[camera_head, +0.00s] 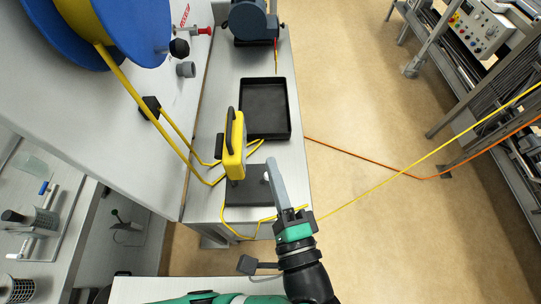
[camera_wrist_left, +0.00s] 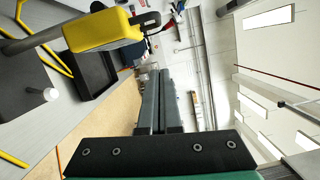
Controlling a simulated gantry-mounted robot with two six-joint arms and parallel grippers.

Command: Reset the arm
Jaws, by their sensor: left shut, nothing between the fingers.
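My left gripper (camera_head: 271,166) is over the front end of the narrow grey bench (camera_head: 228,78), with its fingers pointing up the picture. The fingers are together with nothing between them; they also show shut in the left wrist view (camera_wrist_left: 160,75). The gripper is to the right of a yellow boxy device (camera_head: 236,150) and apart from it. That device also shows at the upper left in the left wrist view (camera_wrist_left: 100,30). My right gripper is in neither view.
A black tray (camera_head: 265,108) lies on the bench beyond the gripper. A dark base plate (camera_head: 240,192) is below the yellow device. Yellow cable (camera_head: 230,230) loops around the bench front. A blue reel (camera_head: 145,30) is at upper left. Open floor (camera_head: 390,200) is to the right, crossed by cables.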

